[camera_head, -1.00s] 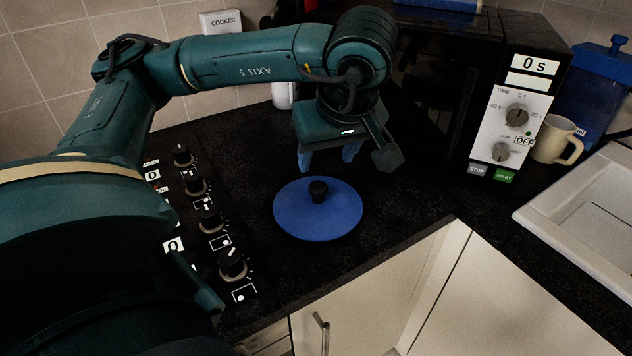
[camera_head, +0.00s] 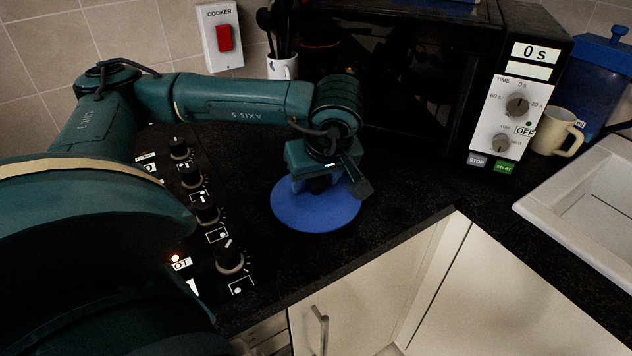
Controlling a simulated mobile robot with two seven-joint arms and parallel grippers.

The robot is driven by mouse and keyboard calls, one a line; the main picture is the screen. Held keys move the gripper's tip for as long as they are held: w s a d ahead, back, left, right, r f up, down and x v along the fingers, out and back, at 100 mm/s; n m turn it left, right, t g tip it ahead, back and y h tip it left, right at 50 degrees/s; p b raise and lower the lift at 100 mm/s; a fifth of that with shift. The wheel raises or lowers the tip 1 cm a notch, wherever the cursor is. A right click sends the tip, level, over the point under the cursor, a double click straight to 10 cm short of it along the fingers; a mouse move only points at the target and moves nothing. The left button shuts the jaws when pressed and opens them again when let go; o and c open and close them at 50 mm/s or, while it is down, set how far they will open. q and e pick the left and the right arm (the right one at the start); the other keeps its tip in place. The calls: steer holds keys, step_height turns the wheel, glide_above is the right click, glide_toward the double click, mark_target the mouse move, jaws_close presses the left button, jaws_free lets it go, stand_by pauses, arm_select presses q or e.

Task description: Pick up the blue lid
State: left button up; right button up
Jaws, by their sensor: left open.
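The blue lid (camera_head: 316,214) is a round disc lying flat on the black worktop, in the middle of the head view. Its dark knob (camera_head: 318,184) is partly hidden by my left gripper. My left gripper (camera_head: 320,186) points down over the lid, with its blue fingers around or right beside the knob. The fingers are open, and whether they touch the knob cannot be told. My right gripper is not in view.
A microwave (camera_head: 515,95) stands behind and right of the lid. A cream mug (camera_head: 557,132) and a white sink (camera_head: 585,205) are at the right. Cooker knobs (camera_head: 229,256) line the left. The worktop's front edge lies just before the lid.

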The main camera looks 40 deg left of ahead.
arm_select(q)
steer(key=c, duration=1)
steer(key=shift+c, duration=0.2)
steer(key=shift+r, duration=0.15)
